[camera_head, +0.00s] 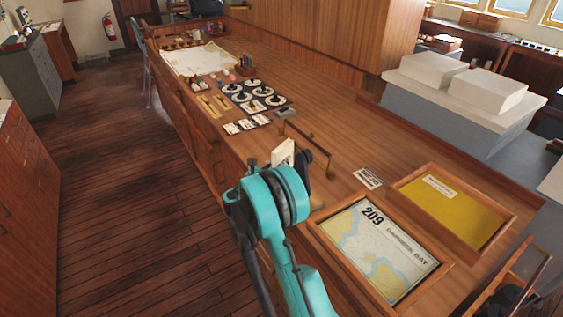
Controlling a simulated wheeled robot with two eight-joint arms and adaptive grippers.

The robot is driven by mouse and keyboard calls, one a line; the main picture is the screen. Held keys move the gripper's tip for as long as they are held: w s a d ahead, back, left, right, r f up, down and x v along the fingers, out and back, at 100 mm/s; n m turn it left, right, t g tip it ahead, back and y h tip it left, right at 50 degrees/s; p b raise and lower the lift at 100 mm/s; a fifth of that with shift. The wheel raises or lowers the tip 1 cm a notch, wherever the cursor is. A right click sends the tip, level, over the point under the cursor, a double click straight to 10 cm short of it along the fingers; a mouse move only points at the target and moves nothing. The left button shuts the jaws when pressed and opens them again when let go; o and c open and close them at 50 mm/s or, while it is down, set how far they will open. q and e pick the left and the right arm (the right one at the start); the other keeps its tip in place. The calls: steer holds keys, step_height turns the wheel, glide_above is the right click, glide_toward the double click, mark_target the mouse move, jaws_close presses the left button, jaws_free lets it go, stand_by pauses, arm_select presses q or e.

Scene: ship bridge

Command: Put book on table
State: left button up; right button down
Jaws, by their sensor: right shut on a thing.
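The wooden chart table (340,148) runs from the lower right to the far upper left. My teal right arm reaches up from the bottom of the head view to the table's near edge. My right gripper (303,163) is mostly hidden behind its own wrist. It is shut on a small white item, which looks like the book (284,153). The book stands roughly upright just beyond the wrist, over the table's near side. Whether it touches the tabletop I cannot tell. My left gripper is not in view.
A framed chart marked 209 (382,247) and a yellow panel (452,205) are set in the table at right. A metal rail (308,140) stands beyond the book. Dials (255,97) and a spread chart (201,59) lie farther back. Bare tabletop lies right of the rail.

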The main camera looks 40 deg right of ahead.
steer(key=shift+f, duration=0.2)
steer(key=c, duration=1.4)
jaws_free()
steer(key=shift+r, duration=0.1)
